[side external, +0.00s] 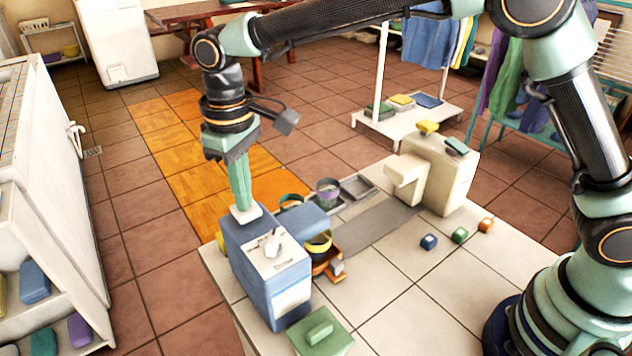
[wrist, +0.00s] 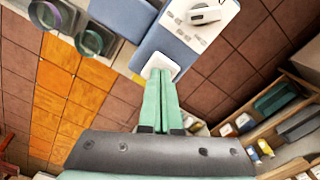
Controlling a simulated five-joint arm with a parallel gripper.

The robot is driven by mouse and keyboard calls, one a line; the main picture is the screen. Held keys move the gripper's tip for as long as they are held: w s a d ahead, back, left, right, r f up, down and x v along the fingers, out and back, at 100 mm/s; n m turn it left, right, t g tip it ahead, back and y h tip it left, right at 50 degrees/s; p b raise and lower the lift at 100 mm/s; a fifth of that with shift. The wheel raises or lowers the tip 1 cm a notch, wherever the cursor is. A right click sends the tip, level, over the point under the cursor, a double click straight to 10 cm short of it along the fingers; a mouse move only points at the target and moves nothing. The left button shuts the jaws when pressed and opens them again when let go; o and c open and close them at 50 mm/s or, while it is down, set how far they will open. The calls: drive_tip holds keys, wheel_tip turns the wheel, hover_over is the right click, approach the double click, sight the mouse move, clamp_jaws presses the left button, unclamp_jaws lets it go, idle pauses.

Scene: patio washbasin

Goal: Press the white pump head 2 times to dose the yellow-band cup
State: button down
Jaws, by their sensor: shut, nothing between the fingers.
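My gripper (side external: 242,204) is shut and empty, pointing down with its green fingertips at the white pump head (side external: 246,213) on the blue dispenser (side external: 262,265). The wrist view also shows the fingertips (wrist: 160,76) over the square white pump head (wrist: 161,66). They look in contact or nearly so; I cannot tell how far the head is pressed. The yellow-band cup (side external: 318,243) stands beside the dispenser under its blue spout arm, partly hidden by it, on an orange-brown holder (side external: 329,262). Its contents cannot be seen.
A green-band cup (side external: 291,201) and a purple-band cup (side external: 327,190) stand behind the spout. A cream dispenser (side external: 440,175) stands at the counter's far right. Small blue, green and orange blocks (side external: 458,236) lie on the tiles. A green box (side external: 320,336) sits in front.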

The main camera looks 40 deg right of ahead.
drive_tip(key=shift+f, duration=0.3)
drive_tip(key=shift+r, duration=1.45)
drive_tip(key=shift+r, duration=0.1)
wheel_tip(320, 180, up, 6)
drive_tip(key=shift+f, duration=0.1)
idle(0.4)
